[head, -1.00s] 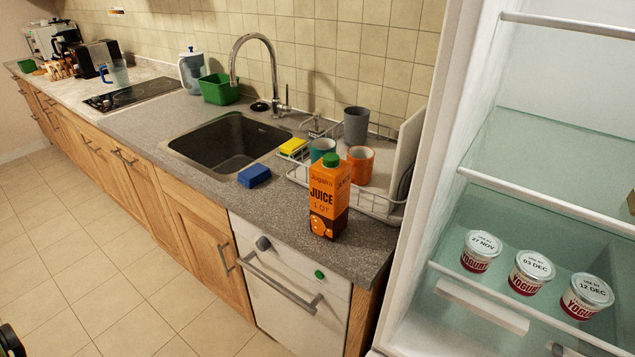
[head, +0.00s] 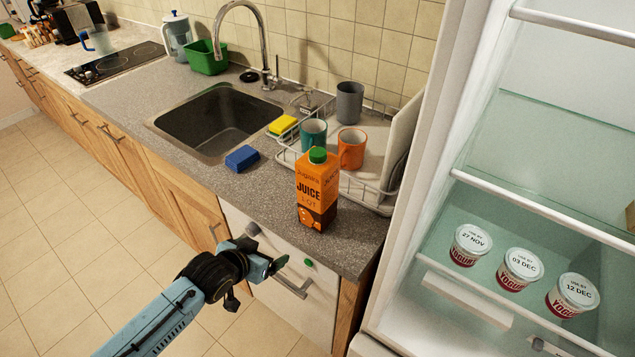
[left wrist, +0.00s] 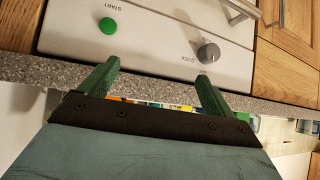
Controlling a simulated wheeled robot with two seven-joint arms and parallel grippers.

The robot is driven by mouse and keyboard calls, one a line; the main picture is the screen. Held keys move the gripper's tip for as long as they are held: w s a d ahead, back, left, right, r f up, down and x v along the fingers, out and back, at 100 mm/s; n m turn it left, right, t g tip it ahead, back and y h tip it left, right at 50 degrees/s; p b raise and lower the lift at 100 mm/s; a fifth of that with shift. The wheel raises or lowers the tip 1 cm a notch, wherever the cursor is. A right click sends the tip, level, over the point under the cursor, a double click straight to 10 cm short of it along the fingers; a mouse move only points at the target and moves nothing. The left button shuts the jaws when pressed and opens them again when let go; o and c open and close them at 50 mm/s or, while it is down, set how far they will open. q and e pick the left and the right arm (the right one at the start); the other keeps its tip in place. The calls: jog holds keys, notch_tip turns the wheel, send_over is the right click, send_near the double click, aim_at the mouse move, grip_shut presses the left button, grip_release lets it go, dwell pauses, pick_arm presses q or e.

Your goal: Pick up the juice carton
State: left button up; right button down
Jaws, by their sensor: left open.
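The orange juice carton (head: 316,191) with a green cap stands upright on the grey counter near its front right end, in front of the dish rack. My left gripper (head: 278,266) is low in front of the white dishwasher panel, below the counter edge and left of the carton, apart from it. In the left wrist view my left gripper (left wrist: 155,90) shows two spread green fingers with nothing between them, facing the dishwasher panel. The carton does not show clearly in the left wrist view. My right gripper is not in view.
A dish rack (head: 352,188) with an orange mug (head: 351,149), a teal mug (head: 313,133) and a grey cup (head: 349,102) stands behind the carton. A blue sponge (head: 242,158) lies left of it. The open fridge (head: 430,170) is close on the right.

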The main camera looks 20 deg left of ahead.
pick_arm(q)
jog(key=w+d+r+t+h+p, duration=0.1)
jog(key=w+d+r+t+h, duration=0.15)
jog(key=r, duration=1.15)
jog(key=m+p, duration=0.1)
jog(key=m, duration=0.1)
send_near(307, 172)
jog(key=shift+h, duration=0.25)
jog(key=x, duration=0.8)
jog(key=shift+a, duration=0.2)
jog(key=shift+f+x, duration=0.15)
jog(key=shift+x, duration=1.4)
jog(key=shift+f+x, duration=0.15)
jog(key=shift+x, duration=1.4)
jog(key=shift+s, duration=0.2)
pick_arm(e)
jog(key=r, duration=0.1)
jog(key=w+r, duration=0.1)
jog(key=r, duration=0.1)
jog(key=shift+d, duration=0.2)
pick_arm(q)
jog(key=c, duration=1.9)
jog(key=shift+w+r, duration=0.1)
jog(key=shift+r, duration=0.1)
grip_shut()
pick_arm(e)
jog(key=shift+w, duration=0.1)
